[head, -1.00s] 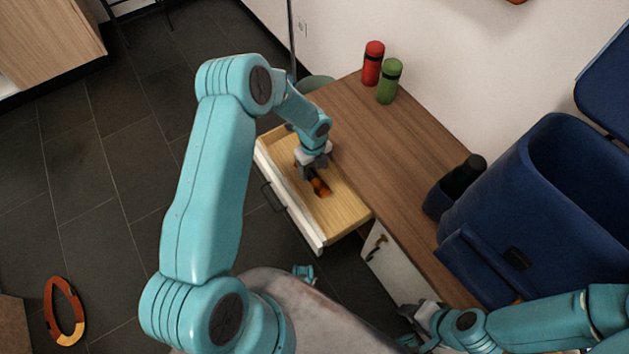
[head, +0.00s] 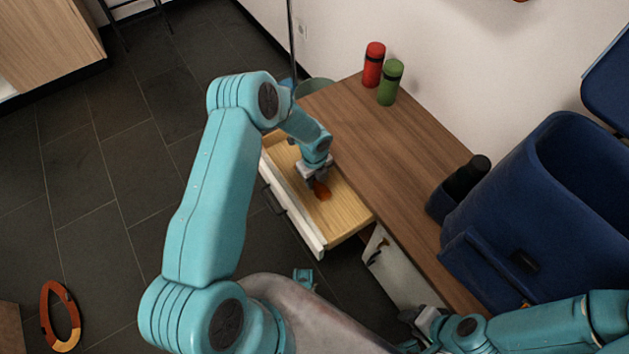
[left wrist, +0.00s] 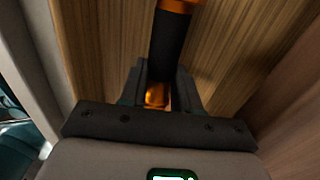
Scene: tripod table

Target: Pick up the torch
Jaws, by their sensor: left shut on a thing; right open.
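The torch (head: 321,190), orange with a black grip, is in the open drawer (head: 345,218) of the wooden desk. My left gripper (head: 314,180) reaches down into the drawer and is shut on the torch. In the left wrist view, the torch's black grip (left wrist: 168,45) runs between the two fingers (left wrist: 160,82), with orange at both ends. The fingers hide part of the torch. I cannot tell whether it touches the drawer floor. My right gripper (head: 411,318) is open and empty, low beside the desk front.
The desk top (head: 385,140) is largely clear. A red bottle (head: 374,65) and a green bottle (head: 390,82) stand at its far end. A dark holder (head: 455,190) and a large blue bin (head: 550,220) are at the right. An orange-brown ring (head: 60,315) lies on the floor.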

